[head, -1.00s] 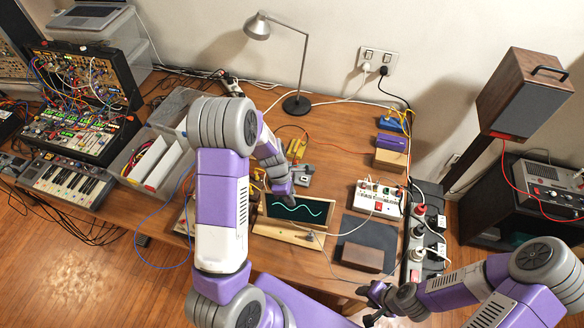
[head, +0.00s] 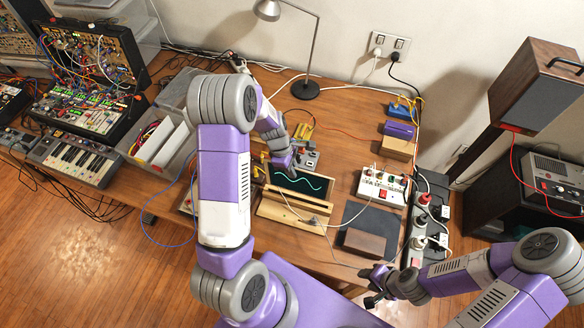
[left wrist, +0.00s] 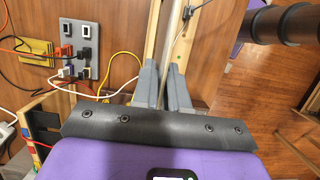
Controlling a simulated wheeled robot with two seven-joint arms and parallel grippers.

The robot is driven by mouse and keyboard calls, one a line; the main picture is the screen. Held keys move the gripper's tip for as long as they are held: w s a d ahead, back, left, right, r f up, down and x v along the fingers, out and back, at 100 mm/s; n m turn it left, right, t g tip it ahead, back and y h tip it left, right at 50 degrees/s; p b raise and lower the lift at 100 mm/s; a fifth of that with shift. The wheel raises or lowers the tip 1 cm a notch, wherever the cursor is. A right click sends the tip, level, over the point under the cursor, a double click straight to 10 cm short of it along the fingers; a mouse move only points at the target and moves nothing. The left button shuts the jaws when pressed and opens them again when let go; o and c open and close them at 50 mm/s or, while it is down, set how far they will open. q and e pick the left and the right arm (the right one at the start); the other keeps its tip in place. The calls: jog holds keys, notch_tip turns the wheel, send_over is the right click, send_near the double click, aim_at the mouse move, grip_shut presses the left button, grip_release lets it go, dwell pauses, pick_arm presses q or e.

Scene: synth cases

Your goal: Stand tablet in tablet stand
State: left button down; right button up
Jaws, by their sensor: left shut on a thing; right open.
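The tablet (head: 298,181), a dark screen with a pale green wavy line, stands tilted just behind the wooden tablet stand (head: 292,212) in the head view. My left gripper (head: 289,164) is shut on its upper edge. The stand's front hides the tablet's lower edge, so I cannot tell whether it sits in the slot. In the left wrist view the grey fingers (left wrist: 164,88) close on the tablet's thin pale edge (left wrist: 174,40), with wooden strips beside it. My right gripper (head: 372,284) is open and empty near the table's front right edge.
A black mat (head: 356,213) with a brown wooden block (head: 364,244) lies right of the stand. A white switch box (head: 383,186) is behind it. A lamp (head: 305,88), a grey bin (head: 150,135) and cables surround the work area.

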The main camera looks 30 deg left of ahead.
aim_at(292, 183)
pick_arm(q)
notch_tip(292, 183, down, 4)
jog(key=b, duration=0.3)
jog(key=shift+w+f, duration=0.1)
jog(key=shift+f, duration=0.15)
dwell(1.6)
jog(key=shift+f+b, duration=1.75)
jog(key=shift+f, duration=0.7)
jog(key=c, duration=1.1)
grip_release()
jog(key=p+v, duration=0.1)
jog(key=v, duration=0.6)
jog(key=shift+r, duration=0.35)
jog(key=shift+f, duration=0.1)
